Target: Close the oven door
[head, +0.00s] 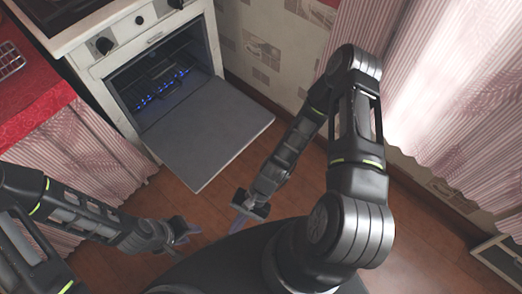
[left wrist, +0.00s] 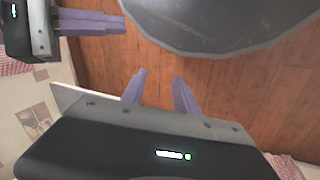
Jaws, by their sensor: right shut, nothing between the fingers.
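The white oven (head: 160,40) stands at the upper left of the head view. Its grey door (head: 205,135) hangs wide open, folded down and out over the floor, showing the dark cavity (head: 155,85). My left gripper (head: 195,228) is below the door's near corner, apart from it; in the left wrist view its two purple fingers (left wrist: 160,80) are spread with nothing between them. My right gripper (head: 238,230) is to the right of the left one, near the door's near edge, shut and empty. It also shows at the upper left of the left wrist view (left wrist: 92,22).
A counter with a red cloth (head: 40,110) and pink striped curtain (head: 90,150) is left of the oven. A tiled wall (head: 270,50) and curtained window (head: 440,80) are to the right. Wooden floor (head: 250,165) is clear around the door.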

